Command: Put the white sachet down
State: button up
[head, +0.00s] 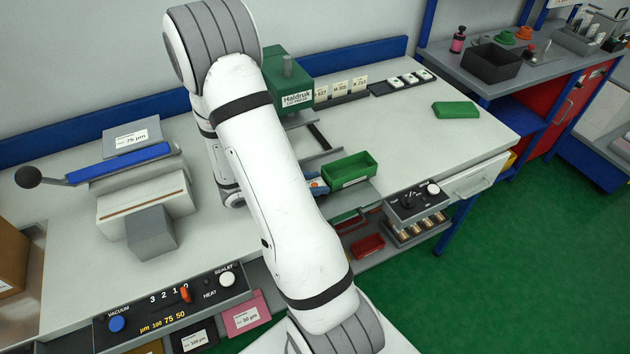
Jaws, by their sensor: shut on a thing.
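The white sachet does not show in the head view; I cannot tell where it is. My gripper and its fingertips are hidden behind my own white arm, which crosses the middle of the view. A small blue and orange part (318,186) peeks out at the arm's right edge, beside the green bin; I cannot tell what it belongs to.
An open green bin (350,169) stands right of my arm, in front of the green Haldruk machine (288,80). A grey sealer with a blue bar (118,165) stands left. A green block (455,110) lies at the right. The bench (425,145) has free room there.

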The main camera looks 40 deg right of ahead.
jog(key=shift+f+b, duration=0.4)
jog(key=shift+b, duration=0.05)
jog(key=o, duration=1)
jog(key=shift+r, duration=0.1)
jog(key=shift+c, duration=0.2)
